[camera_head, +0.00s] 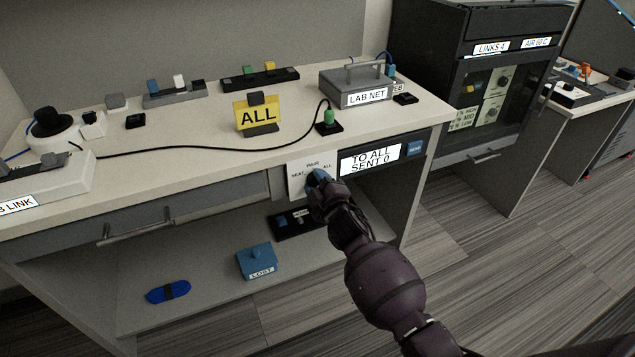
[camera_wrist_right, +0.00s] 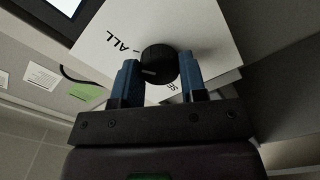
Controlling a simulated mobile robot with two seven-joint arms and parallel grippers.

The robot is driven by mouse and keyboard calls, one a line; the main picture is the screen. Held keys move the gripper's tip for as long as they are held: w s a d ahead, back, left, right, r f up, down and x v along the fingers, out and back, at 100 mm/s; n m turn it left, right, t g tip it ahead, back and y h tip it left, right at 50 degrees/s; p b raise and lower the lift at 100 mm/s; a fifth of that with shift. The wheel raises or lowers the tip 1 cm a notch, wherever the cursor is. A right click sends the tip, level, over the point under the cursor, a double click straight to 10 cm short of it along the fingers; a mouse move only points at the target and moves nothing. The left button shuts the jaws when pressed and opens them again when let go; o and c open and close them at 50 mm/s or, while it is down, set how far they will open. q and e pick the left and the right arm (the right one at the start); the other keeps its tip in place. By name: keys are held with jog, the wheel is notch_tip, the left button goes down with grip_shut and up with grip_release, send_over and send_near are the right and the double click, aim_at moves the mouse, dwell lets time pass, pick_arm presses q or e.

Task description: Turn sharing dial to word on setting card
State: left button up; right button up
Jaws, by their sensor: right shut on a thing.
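The setting card (camera_head: 257,115) is yellow, reads ALL and stands upright on the desk top. The sharing dial (camera_wrist_right: 158,64) is a round black knob on a white plate (camera_head: 297,181) on the desk front. The plate is lettered SEAT, PAIR and ALL. My right gripper (camera_head: 318,179) is at the plate and hides the dial in the head view. In the right wrist view its blue fingers (camera_wrist_right: 159,78) are shut on the dial, one on each side. A pale mark shows on the knob; which word it points at is hard to tell. My left gripper is not in view.
A display (camera_head: 370,158) right of the plate reads TO ALL, SENT 0. A drawer with a bar handle (camera_head: 135,230) is to the left. A LOST box (camera_head: 257,260) and a blue item (camera_head: 168,292) lie on the shelf below. A black cable crosses the desk top.

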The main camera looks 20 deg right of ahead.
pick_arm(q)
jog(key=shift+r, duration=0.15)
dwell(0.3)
pick_arm(e)
jog(key=o, duration=0.9)
jog(key=shift+s+r, duration=0.1)
jog(key=shift+s, duration=0.45)
pick_arm(q)
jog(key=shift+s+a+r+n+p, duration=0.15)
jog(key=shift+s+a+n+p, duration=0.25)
jog(key=shift+p, duration=0.85)
pick_arm(e)
jog(key=shift+s+d, duration=0.2)
jog(key=shift+s, duration=4.7)
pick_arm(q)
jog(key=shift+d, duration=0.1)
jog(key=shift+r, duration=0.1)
